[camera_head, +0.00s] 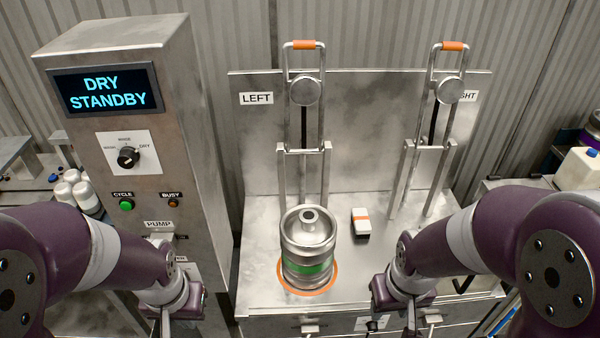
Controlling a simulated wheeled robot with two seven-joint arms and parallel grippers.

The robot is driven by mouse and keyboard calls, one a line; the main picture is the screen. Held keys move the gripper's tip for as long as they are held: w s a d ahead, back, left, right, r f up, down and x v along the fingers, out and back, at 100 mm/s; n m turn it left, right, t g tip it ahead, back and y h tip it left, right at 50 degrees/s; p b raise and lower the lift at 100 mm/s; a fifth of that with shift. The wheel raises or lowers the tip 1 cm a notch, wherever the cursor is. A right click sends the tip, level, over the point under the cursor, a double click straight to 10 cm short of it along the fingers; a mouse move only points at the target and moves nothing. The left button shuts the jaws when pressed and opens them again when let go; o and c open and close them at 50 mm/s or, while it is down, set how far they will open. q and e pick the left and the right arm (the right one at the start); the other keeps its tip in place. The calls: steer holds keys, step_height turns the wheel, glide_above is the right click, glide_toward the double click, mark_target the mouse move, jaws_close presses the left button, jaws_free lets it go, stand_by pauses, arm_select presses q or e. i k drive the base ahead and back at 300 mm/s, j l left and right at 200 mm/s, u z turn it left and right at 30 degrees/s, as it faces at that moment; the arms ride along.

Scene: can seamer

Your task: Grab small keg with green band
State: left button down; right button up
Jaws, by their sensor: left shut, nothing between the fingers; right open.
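A small steel keg with a green band (307,265) stands upright on an orange ring (333,280) on the metal bench, below the frame labelled LEFT. My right gripper (393,325) is to the right of the keg and apart from it, at the bench's front edge. It is open, pointing down, and its fingertips run toward the bottom of the picture. My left gripper (180,325) is further left, in front of the control cabinet. It is shut and empty, and its tips are partly cut off by the picture's lower edge.
A control cabinet (190,120) reading DRY STANDBY stands left of the bench (260,225). Two upright frames with orange handles, the left one (303,90) and the right one (449,90), rise behind the keg.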

mark_target(309, 231)
steer(key=i+l+z, duration=0.1)
steer(key=z, duration=0.25)
steer(key=i+z, duration=0.35)
steer(key=z, duration=0.35)
steer(key=i, duration=0.05)
